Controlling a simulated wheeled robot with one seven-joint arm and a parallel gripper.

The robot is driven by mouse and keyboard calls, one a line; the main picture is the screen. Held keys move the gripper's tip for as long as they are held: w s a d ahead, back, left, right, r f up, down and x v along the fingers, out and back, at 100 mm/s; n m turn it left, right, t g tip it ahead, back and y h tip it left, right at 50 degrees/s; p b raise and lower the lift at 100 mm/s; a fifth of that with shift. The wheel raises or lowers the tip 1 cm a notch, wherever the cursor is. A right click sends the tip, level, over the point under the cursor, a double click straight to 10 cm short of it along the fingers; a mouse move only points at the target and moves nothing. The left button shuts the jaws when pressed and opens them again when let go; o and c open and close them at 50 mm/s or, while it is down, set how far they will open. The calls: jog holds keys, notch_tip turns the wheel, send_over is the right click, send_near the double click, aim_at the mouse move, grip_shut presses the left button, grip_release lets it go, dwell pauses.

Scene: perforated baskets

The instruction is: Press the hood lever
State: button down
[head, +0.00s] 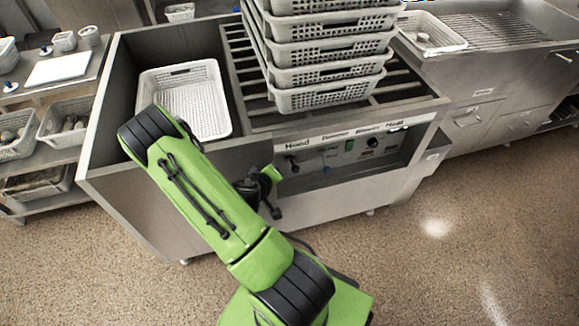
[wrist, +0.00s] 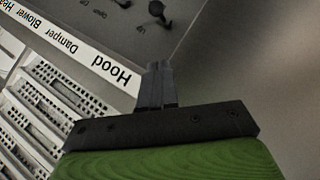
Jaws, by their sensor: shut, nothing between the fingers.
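The machine's control panel (head: 345,152) has a "Hood" label at its left end, with a small black lever (head: 293,165) below it. In the wrist view, where the lettering is upside down, a black lever (wrist: 158,12) is at the top, beyond the "Hood" label (wrist: 112,70). My gripper (wrist: 156,68) is shut and empty. Its fingertips overlap the panel face near the end of the label strip, and a gap shows between them and the lever.
A stack of perforated baskets (head: 325,75) stands on the slatted rack above the panel. A white basket (head: 190,95) sits in the sink at the left. The right-hand counter (head: 500,75) holds another tray. Floor (head: 470,220) at the right is clear.

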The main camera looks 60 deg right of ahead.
send_near(293, 164)
jog(key=w+d, duration=0.2)
jog(key=shift+s+d+f+b, duration=0.2)
jog(key=shift+s+f+b, duration=0.2)
jog(key=shift+s+f, duration=0.15)
jog(key=shift+s+d+f+b, duration=0.2)
jog(key=shift+s+f+b, duration=0.15)
jog(key=shift+s+f, duration=0.15)
